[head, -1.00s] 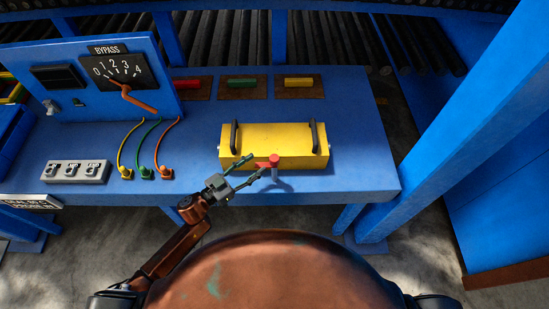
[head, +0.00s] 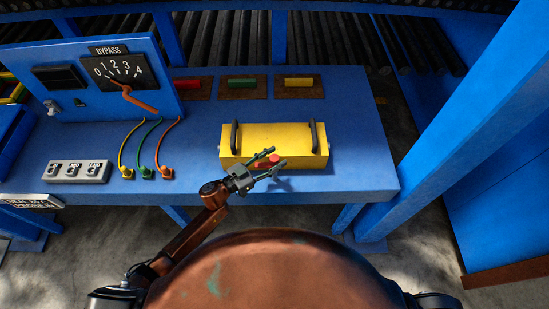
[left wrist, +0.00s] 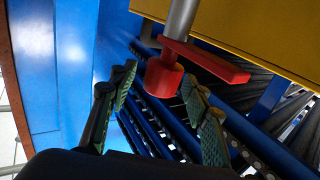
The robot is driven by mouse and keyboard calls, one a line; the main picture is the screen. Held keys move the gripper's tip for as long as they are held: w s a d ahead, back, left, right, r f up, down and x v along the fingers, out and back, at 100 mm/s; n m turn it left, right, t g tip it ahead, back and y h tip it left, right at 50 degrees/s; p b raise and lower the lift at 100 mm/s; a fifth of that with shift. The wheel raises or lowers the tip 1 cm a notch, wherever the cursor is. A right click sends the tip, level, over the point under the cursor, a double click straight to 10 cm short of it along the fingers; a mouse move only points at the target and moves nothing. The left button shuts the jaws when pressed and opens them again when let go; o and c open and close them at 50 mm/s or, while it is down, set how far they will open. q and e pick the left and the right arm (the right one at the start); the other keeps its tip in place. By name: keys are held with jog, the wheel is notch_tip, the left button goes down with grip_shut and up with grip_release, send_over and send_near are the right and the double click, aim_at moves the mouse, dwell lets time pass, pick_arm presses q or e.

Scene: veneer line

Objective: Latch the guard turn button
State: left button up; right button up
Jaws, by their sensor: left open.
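The yellow guard (head: 273,140) with two dark handles sits near the front edge of the blue bench. The red turn button (head: 268,162) is at the guard's front, partly hidden by my gripper. In the left wrist view the turn button (left wrist: 212,62) has a round red knob and a flat red bar beside a grey post. My left gripper (head: 277,156) is open at the turn button. In the left wrist view its two green-padded fingers (left wrist: 160,75) stand on either side of the knob; I cannot tell whether they touch it. My right gripper is out of view.
A blue BYPASS panel (head: 88,78) with a dial stands at the back left. A grey switch block (head: 78,171) and yellow, green and orange cable plugs are on the bench's left. Red, green and yellow blocks lie behind the guard. A blue post (head: 455,125) rises at the right.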

pick_arm(q)
jog(key=shift+c, duration=0.2)
grip_shut()
dwell(0.4)
